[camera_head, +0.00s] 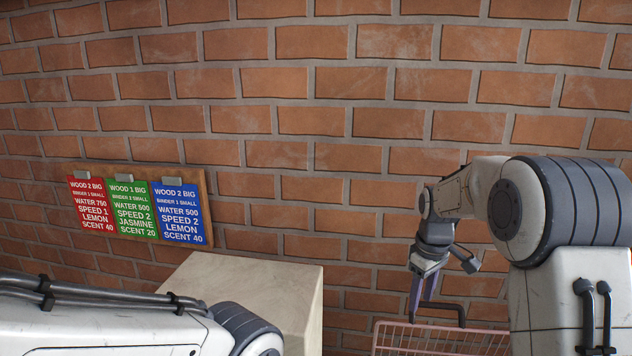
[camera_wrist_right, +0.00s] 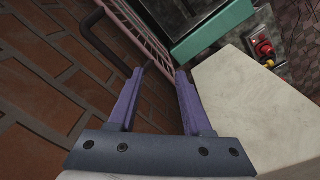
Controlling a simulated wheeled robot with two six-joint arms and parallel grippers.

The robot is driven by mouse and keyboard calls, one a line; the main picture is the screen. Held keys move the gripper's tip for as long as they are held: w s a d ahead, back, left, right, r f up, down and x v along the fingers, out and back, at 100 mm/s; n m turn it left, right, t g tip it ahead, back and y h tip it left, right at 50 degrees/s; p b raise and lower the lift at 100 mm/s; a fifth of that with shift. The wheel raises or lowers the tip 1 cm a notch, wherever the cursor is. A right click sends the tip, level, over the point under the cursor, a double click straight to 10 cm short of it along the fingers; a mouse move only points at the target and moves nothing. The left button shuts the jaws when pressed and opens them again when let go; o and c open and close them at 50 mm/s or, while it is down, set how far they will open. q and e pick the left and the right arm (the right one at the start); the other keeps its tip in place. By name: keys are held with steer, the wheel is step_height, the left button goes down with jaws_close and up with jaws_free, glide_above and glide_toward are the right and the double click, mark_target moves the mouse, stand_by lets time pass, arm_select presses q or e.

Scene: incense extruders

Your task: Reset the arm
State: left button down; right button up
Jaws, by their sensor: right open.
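My right arm comes in from the right in the head view. Its gripper (camera_head: 417,298) points down in front of the brick wall, just above a pink wire basket (camera_head: 440,338). In the right wrist view my right gripper (camera_wrist_right: 160,78) has its two purple fingers apart, with nothing between them. My left arm shows only as a white link at the lower left of the head view; its gripper is out of view.
A board (camera_head: 205,208) with red, green and blue recipe cards hangs on the wall. A pale block-like stand (camera_head: 262,290) is below it. The right wrist view shows a teal-edged machine (camera_wrist_right: 212,32), a red button box (camera_wrist_right: 264,48) and a pale surface (camera_wrist_right: 255,105).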

steer(key=s+a+f+m+t, duration=0.1)
steer(key=s+a+f+m, duration=0.15)
steer(key=s, duration=0.65)
steer(key=s+a+f+m+t, duration=0.1)
steer(key=s+a+f+m, duration=0.2)
steer(key=s, duration=0.7)
steer(key=s+a+f+n+g+y+b, duration=0.1)
steer(key=s+a+f+n+b, duration=0.5)
steer(key=s+a+f+b, duration=0.6)
steer(key=s+a+g+b, duration=0.1)
steer(key=b, duration=0.6)
steer(key=shift+f+g, duration=0.3)
steer(key=shift+f, duration=0.05)
steer(key=shift+d, duration=0.1)
